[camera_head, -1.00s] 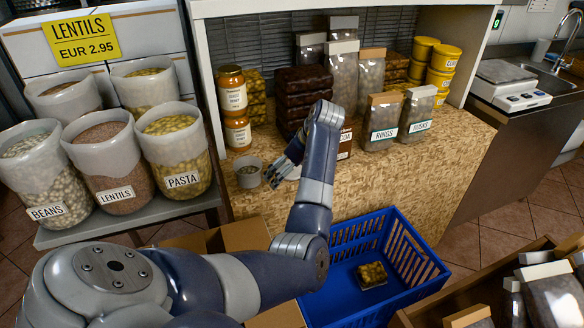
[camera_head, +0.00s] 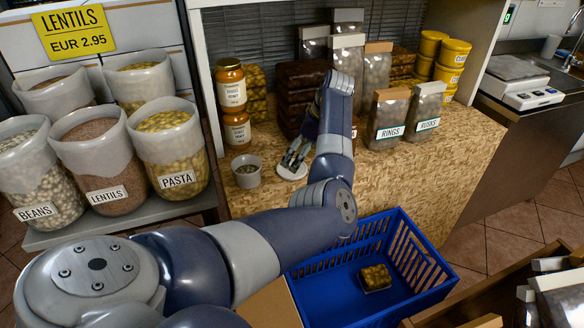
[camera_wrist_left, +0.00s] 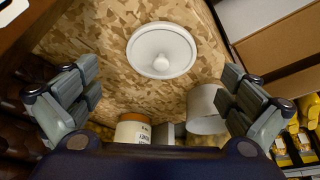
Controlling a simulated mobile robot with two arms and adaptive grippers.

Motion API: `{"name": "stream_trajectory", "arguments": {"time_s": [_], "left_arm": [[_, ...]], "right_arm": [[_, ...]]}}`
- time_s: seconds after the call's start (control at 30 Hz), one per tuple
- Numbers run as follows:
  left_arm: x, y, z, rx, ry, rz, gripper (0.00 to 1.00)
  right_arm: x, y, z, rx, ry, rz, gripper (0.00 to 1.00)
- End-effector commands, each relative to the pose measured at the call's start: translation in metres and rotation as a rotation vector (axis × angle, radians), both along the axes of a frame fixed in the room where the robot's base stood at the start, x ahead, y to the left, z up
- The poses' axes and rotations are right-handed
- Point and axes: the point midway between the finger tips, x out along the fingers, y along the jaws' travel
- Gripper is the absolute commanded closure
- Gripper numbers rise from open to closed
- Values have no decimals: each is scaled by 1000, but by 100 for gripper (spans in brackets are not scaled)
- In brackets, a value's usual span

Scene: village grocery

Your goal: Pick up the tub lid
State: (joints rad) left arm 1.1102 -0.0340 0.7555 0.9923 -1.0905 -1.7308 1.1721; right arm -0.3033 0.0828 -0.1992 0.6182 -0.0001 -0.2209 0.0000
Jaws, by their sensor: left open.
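The tub lid (camera_head: 291,172) is a white round disc lying flat on the chipboard counter. In the left wrist view the lid (camera_wrist_left: 162,50) shows its small knob facing up and lies ahead of the fingers. My left gripper (camera_head: 297,153) is above and close to the lid, apart from it. In the wrist view its two fingers (camera_wrist_left: 160,97) are spread wide with nothing between them. A small pale tub (camera_head: 247,172) with contents stands left of the lid; it also shows in the wrist view (camera_wrist_left: 207,112), near the right-hand finger. My right gripper is not in view.
Honey jars (camera_head: 237,130) stand behind the tub, and dark stacked packs (camera_head: 299,90) stand behind the gripper. Bags labelled rings (camera_head: 388,118) and rusks stand to the right. A blue crate (camera_head: 440,284) with one pack is below the counter. The counter's front right is clear.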

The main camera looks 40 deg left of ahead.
Motion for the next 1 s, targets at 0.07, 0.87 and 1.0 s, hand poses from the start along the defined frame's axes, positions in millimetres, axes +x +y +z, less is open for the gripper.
{"name": "stream_trajectory", "arguments": {"time_s": [0.07,0.87,1.0], "left_arm": [[-3,5,-12,-1,4,1,0],[-6,15,-38,0,1,-1,31],[-6,14,-38,0,1,-1,33]], "right_arm": [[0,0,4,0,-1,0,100],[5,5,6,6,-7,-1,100],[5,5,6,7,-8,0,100]]}}
